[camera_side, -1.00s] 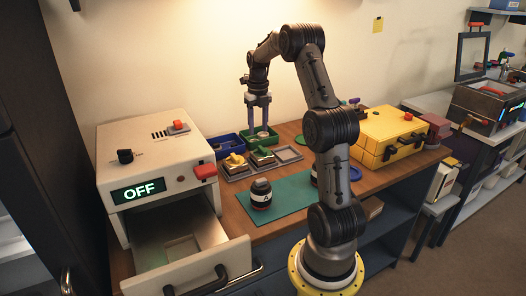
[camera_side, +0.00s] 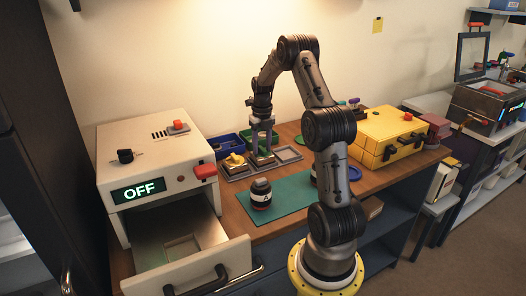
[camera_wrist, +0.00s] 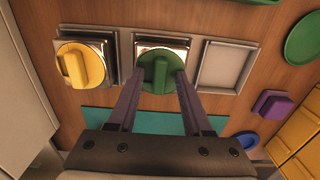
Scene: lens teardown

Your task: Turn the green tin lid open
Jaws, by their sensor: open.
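The green tin lid (camera_wrist: 158,70) is a round knob-like lid with a raised grip bar, seated on a square metal tin in the middle tray of a row. My gripper (camera_wrist: 160,78) is open, with its two fingertips at the near edge of the lid, one on each side of the grip bar; I cannot tell whether they touch it. In the side view my gripper (camera_side: 262,150) reaches down over the green lid and mostly hides it.
A yellow lid (camera_wrist: 80,66) on another tin sits to the left. An empty grey tray (camera_wrist: 225,66) is to the right. A dark jar (camera_side: 261,194) stands on the green mat (camera_side: 285,205). A blue bin (camera_side: 227,146) is behind. The white machine's drawer (camera_side: 185,262) is open.

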